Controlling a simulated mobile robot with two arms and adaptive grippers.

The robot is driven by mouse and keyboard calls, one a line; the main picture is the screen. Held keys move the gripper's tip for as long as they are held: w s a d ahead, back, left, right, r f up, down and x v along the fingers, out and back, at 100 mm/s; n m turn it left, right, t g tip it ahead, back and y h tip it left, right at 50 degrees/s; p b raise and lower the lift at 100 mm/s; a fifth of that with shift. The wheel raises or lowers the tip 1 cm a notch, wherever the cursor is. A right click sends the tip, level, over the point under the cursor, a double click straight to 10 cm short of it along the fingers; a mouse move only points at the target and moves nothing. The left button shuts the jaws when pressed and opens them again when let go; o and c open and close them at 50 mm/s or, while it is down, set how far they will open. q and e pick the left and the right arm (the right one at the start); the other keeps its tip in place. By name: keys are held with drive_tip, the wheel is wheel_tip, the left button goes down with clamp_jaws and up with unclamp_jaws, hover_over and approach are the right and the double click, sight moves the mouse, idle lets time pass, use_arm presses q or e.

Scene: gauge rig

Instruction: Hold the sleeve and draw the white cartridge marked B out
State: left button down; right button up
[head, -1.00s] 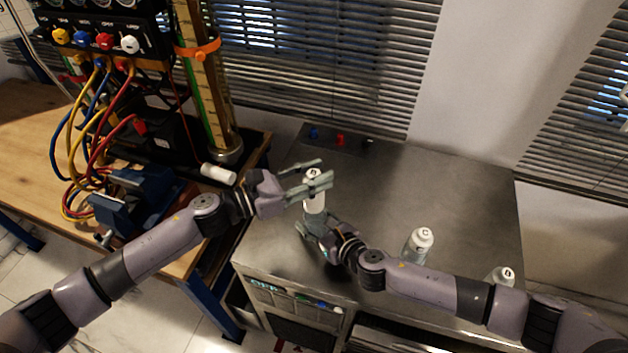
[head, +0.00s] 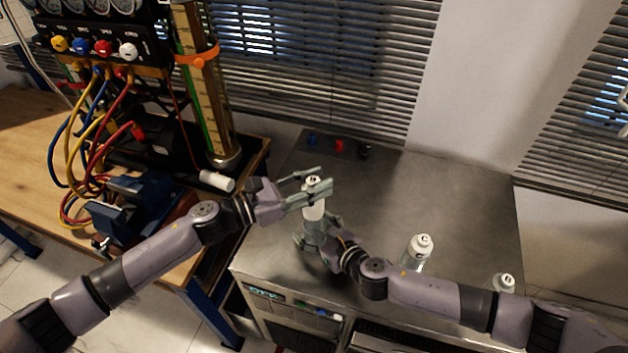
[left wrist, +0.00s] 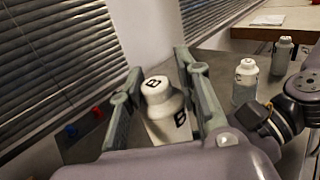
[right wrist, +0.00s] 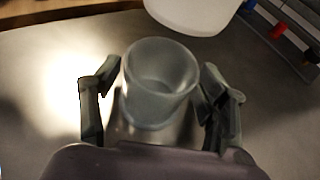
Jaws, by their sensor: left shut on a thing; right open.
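The white cartridge marked B (head: 314,209) is held upright by my left gripper (head: 318,192), which is shut on it. The left wrist view shows the letter B on its cap and side (left wrist: 158,92). The grey translucent sleeve (head: 313,231) is below it. In the right wrist view the sleeve (right wrist: 160,80) shows an open, empty mouth, and the cartridge's white lower end (right wrist: 195,12) is apart from it. My right gripper (right wrist: 162,100) is open, with one finger on each side of the sleeve and visible gaps. The sleeve appears to stand on the steel worktop (head: 430,190).
A cartridge marked C (head: 419,250) and another labelled one (head: 503,283) stand to the right in sleeves. A white cylinder (head: 217,180) lies at the left beside the blue vise (head: 135,210) and gauge rig. The worktop's back middle is clear.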

drive_tip(key=v, duration=1.1)
drive_tip(key=shift+s+d+f, duration=0.1)
drive_tip(key=shift+s+d, duration=0.05)
drive_tip(key=shift+d, duration=0.05)
